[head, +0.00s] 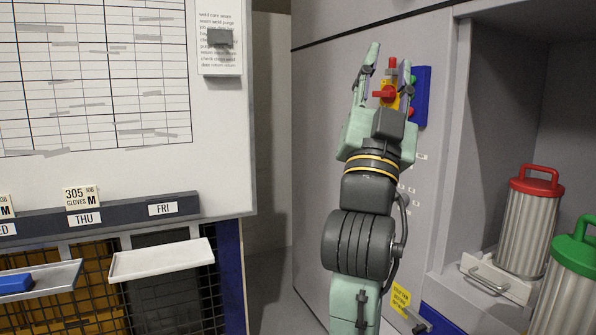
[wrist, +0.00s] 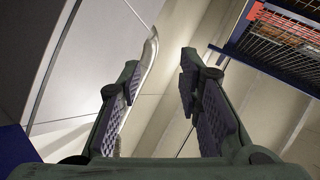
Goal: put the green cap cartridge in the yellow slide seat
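The green cap cartridge (head: 570,285) is a ribbed pale-metal canister with a green handled lid. It stands at the lower right of the head view, cut off by the frame, so its base is hidden. I cannot make out a yellow slide seat in either view. My gripper (head: 384,75) points upward in front of the grey cabinet panel, well left of and higher than the cartridge. It is open and empty. In the wrist view its two padded fingers (wrist: 160,90) stand apart with nothing between them.
A red cap cartridge (head: 528,225) stands on a pale handled slide (head: 498,279) in the cabinet recess. A red-handled yellow switch on a blue plate (head: 421,98) is behind my fingers. A whiteboard (head: 215,120) and a white tray (head: 160,260) are at left.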

